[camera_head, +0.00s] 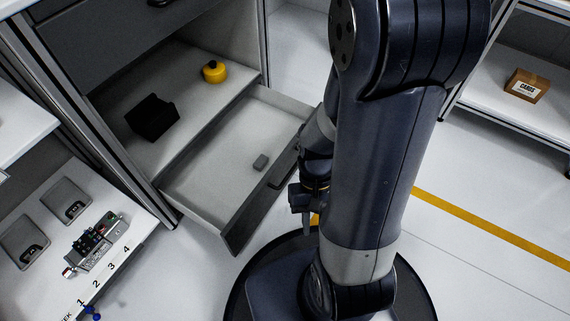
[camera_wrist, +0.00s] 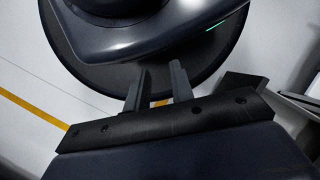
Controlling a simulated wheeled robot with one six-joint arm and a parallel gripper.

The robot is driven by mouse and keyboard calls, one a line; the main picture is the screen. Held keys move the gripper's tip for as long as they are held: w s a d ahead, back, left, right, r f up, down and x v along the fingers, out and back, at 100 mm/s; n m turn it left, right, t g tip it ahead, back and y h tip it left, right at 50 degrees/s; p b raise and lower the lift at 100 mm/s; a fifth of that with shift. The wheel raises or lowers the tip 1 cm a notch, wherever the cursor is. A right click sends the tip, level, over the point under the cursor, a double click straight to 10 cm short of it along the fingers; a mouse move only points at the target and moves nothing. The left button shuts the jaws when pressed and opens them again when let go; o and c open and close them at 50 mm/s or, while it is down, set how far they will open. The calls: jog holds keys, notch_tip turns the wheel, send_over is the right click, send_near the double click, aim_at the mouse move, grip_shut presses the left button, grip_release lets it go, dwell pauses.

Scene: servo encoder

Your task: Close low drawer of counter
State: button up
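The low drawer (camera_head: 205,187) of the counter (camera_head: 110,150) is pulled out in the head view. The drawer's dark front panel (camera_head: 262,203) faces my arm and carries a handle partly covered by the arm. My gripper (camera_head: 305,222) hangs just to the right of the drawer front, partly hidden by my arm; I cannot tell whether it touches the panel. In the wrist view, my gripper (camera_wrist: 160,88) has its two fingers apart with nothing between them. A dark edge at the right there may be the drawer.
Above the drawer, an open shelf holds a black box (camera_head: 152,117) and a yellow round object (camera_head: 214,71). At lower left, a white surface holds a small device (camera_head: 95,243). A cardboard box (camera_head: 526,86) sits on a right shelf. Floor with a yellow line (camera_head: 490,229) is clear.

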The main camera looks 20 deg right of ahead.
jog(key=w+a+m+y+p, duration=0.1)
jog(key=w+m, duration=0.1)
jog(key=w+a+m+t+y+p, duration=0.1)
jog(key=w+m+y, duration=0.1)
jog(key=w+a+m+y+p, duration=0.1)
jog(key=w+m+y, duration=0.1)
jog(key=shift+f+m, duration=0.25)
jog(key=shift+m, duration=0.15)
grip_shut()
jog(key=w+d+f+m+t+y+p, duration=0.1)
jog(key=w+d+f+m+t+p, duration=0.2)
jog(key=w+d+m+t, duration=0.25)
jog(key=w+d+f+m+t+y+p, duration=0.1)
jog(key=w+d+f+m+t+p, duration=0.2)
jog(key=w+m, duration=0.45)
jog(key=m+t+h+b, duration=0.2)
jog(key=m+t, duration=0.1)
jog(key=m, duration=0.4)
send_near(278, 169)
notch_tip(278, 169, down, 4)
jog(key=shift+a+r, duration=0.1)
jog(key=shift+r, duration=0.05)
jog(key=w+a, duration=0.2)
jog(key=shift+w, duration=0.3)
jog(key=shift+w+a+b, duration=0.3)
jog(key=shift+w+a, duration=0.05)
jog(key=shift+w, duration=0.1)
